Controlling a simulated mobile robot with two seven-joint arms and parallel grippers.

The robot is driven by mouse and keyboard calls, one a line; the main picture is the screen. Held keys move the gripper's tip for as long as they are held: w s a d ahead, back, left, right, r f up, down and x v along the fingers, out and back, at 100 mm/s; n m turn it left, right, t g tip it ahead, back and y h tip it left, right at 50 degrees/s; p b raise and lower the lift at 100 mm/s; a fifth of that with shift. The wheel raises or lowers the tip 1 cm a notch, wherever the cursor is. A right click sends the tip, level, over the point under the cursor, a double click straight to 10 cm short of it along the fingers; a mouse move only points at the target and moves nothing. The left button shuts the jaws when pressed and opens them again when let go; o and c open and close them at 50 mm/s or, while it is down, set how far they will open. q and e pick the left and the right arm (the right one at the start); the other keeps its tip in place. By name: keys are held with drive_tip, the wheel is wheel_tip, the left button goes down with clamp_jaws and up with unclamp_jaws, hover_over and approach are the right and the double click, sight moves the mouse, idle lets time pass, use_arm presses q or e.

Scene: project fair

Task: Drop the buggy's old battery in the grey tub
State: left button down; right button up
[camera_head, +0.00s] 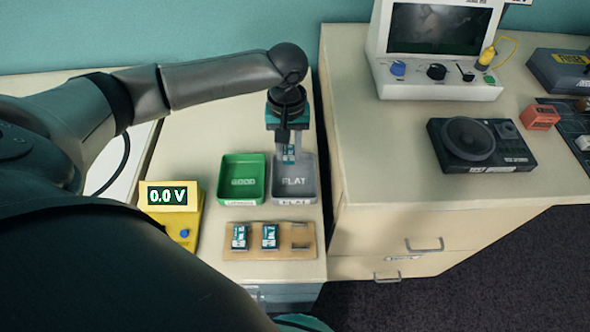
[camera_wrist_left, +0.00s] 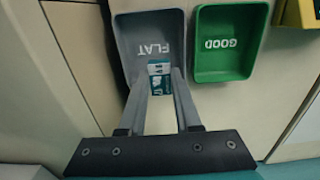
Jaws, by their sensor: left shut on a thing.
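The grey tub (camera_head: 309,190), marked FLAT, stands on the pale bench to the right of a green tub. My left gripper (camera_head: 289,157) points down over the grey tub and is shut on a small teal and white battery (camera_head: 289,150). In the left wrist view the battery (camera_wrist_left: 160,78) sits between the fingertips, in front of the grey tub (camera_wrist_left: 126,50). I cannot tell how high above the tub floor it is. The buggy is not clearly in view. My right gripper is not in view.
The green tub (camera_head: 229,177), marked GOOD, is empty. A yellow meter (camera_head: 183,222) reads 0.0 V. A wooden rack (camera_head: 240,254) in front holds two teal batteries, with an empty place at right. A second bench with devices stands at right, beyond a gap.

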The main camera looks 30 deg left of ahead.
use_arm(q)
drive_tip(key=c, duration=0.5)
unclamp_jaws()
wheel_tip(320, 180, up, 15)
drive_tip(key=p, duration=0.4)
drive_tip(key=shift+r+p, duration=0.1)
drive_tip(key=shift+p, duration=0.25)
